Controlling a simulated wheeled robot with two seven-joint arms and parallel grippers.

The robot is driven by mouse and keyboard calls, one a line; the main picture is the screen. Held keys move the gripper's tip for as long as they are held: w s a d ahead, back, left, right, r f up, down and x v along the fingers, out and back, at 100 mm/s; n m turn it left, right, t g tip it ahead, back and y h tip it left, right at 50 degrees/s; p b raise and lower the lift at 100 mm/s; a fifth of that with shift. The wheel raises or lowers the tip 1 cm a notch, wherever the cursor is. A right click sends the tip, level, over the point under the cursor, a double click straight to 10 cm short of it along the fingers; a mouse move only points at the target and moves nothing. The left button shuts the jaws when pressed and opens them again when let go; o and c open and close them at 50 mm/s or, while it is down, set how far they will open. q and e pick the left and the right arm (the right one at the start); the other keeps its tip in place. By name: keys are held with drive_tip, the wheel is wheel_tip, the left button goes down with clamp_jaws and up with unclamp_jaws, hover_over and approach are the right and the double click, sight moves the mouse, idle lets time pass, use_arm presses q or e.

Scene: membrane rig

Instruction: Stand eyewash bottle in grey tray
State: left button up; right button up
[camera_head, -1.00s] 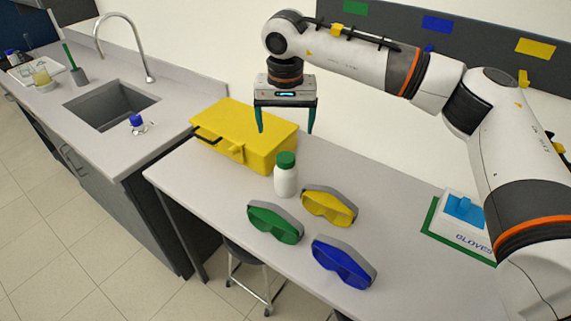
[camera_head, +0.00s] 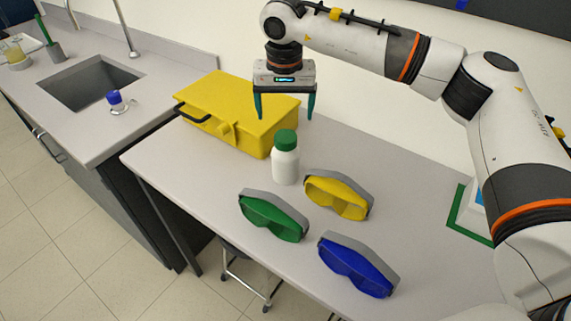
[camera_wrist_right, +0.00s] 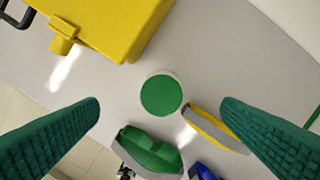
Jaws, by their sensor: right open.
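A white bottle with a green cap, likely the eyewash bottle (camera_head: 285,165), stands upright on the table beside the yellow case. My right gripper (camera_head: 285,116) is open and empty, pointing down above the bottle and apart from it. In the right wrist view the round green cap (camera_wrist_right: 161,96) lies between the two spread fingers (camera_wrist_right: 162,106). A pale tray (camera_head: 31,46), possibly the grey tray, is partly in view at the far left of the sink counter. My left gripper is not in view.
The yellow case (camera_head: 235,110) stands close behind the bottle. Green goggles (camera_head: 272,217), yellow goggles (camera_head: 337,197) and blue goggles (camera_head: 356,268) lie in front and right. A sink (camera_head: 90,80) and a small blue-capped flask (camera_head: 116,103) are on the left counter.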

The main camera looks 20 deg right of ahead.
sight(286, 137)
drive_tip(key=shift+f+p, duration=0.3)
drive_tip(key=shift+f, duration=0.15)
drive_tip(key=f, duration=0.2)
drive_tip(key=f+p, duration=0.1)
drive_tip(key=f, duration=0.2)
drive_tip(key=shift+w+d+f+p, duration=0.1)
drive_tip(key=shift+w+f+p, duration=0.2)
drive_tip(key=shift+p, duration=0.1)
drive_tip(key=shift+f, duration=0.25)
wheel_tip(286, 137, down, 4)
drive_tip(key=shift+s+r+p, duration=0.15)
drive_tip(key=shift+r+p, duration=0.05)
drive_tip(key=shift+p, duration=1)
drive_tip(key=shift+f, duration=0.55)
drive_tip(key=shift+r, duration=0.1)
drive_tip(key=c, duration=1.3)
